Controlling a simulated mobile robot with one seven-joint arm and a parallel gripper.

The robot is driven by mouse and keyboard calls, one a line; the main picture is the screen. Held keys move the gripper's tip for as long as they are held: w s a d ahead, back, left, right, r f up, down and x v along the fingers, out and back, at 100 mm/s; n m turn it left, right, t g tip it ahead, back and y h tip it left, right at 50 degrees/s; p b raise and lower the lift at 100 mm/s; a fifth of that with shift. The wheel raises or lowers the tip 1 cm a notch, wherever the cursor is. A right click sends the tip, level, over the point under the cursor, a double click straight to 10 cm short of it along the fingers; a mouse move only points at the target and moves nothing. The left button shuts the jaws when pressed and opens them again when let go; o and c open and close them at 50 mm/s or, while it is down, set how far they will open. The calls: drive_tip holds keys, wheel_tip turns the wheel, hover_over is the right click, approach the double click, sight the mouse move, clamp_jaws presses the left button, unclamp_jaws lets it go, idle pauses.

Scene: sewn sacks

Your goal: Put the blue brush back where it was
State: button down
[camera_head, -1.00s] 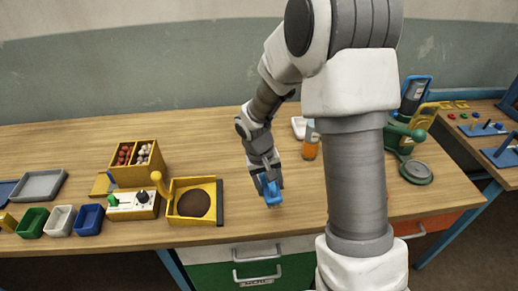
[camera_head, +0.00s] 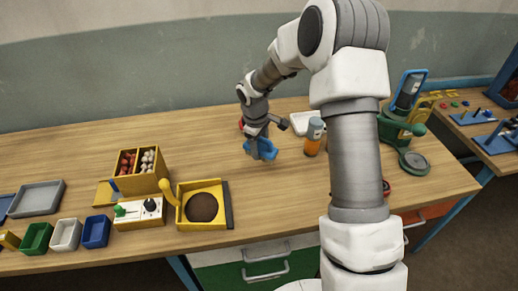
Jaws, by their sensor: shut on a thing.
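My gripper (camera_head: 262,140) is over the middle of the wooden table. It is shut on a blue brush (camera_head: 263,150), which hangs just under the fingers, tilted. I cannot tell whether the brush touches the table. The fingers partly hide the brush.
To the left stand a yellow box with a dark round hollow (camera_head: 202,207), a yellow box of red and white balls (camera_head: 138,173) and small coloured trays (camera_head: 66,234). To the right are an orange bottle (camera_head: 313,137), a white tray (camera_head: 302,122) and a green stand (camera_head: 400,130). The table (camera_head: 275,200) in front of the brush is clear.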

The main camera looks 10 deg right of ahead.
drive_tip(key=w+d+r+n+y+p, duration=0.1)
drive_tip(key=w+r+n+p, duration=0.15)
drive_tip(key=w+n, duration=0.6)
drive_tip(key=f, duration=0.6)
drive_tip(key=w+f+p, duration=0.1)
drive_tip(key=f, duration=0.2)
drive_tip(key=shift+d+f, duration=0.25)
drive_tip(key=shift+f, duration=0.1)
drive_tip(key=shift+f, duration=0.25)
drive_tip(key=shift+c, duration=0.7)
unclamp_jaws()
drive_tip(key=shift+r, duration=0.1)
drive_tip(key=shift+r, duration=0.1)
